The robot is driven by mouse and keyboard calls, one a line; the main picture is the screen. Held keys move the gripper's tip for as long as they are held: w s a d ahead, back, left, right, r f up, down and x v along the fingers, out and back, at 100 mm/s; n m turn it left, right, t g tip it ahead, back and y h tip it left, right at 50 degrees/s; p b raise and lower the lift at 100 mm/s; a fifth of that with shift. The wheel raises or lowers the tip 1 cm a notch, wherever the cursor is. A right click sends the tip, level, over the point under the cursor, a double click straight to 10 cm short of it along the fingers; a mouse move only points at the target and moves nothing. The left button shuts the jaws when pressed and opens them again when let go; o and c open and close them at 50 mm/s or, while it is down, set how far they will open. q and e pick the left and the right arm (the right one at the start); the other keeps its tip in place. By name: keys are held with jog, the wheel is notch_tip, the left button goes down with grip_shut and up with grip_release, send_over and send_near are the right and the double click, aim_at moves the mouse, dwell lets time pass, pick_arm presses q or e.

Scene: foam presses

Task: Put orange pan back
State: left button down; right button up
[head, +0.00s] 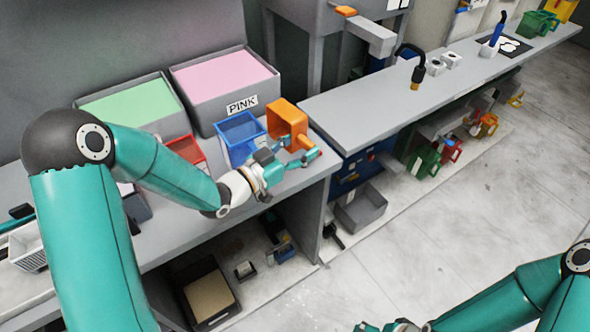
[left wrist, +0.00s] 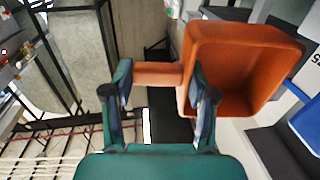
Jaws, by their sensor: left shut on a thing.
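The orange pan (head: 288,119) is a square scoop with a short handle, at the right end of the near bench, just right of the blue pan (head: 238,136). My left gripper (head: 295,155) is shut on the orange pan's handle. In the left wrist view the handle (left wrist: 157,74) runs between the two fingers (left wrist: 163,85), and the orange pan (left wrist: 232,68) opens to the right. I cannot tell whether the pan touches the bench top. My right gripper (head: 388,327) shows only in part at the bottom edge, and its jaws cannot be made out.
A grey bin of pink material (head: 230,106) labelled PINK and a bin of green material (head: 130,103) stand behind. A red pan (head: 187,149) is left of the blue one, partly behind my left arm. Another bench (head: 380,100) stands to the right.

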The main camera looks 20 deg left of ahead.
pick_arm(q)
notch_tip(320, 180, down, 9)
jog(key=shift+f+p, duration=0.1)
jog(key=shift+p, duration=0.25)
jog(key=c, duration=0.8)
grip_release()
jog(key=shift+f, duration=0.1)
jog(key=o, duration=0.5)
jog(key=shift+c, duration=0.2)
jog(key=shift+s+a, duration=0.1)
jog(key=shift+s, duration=0.05)
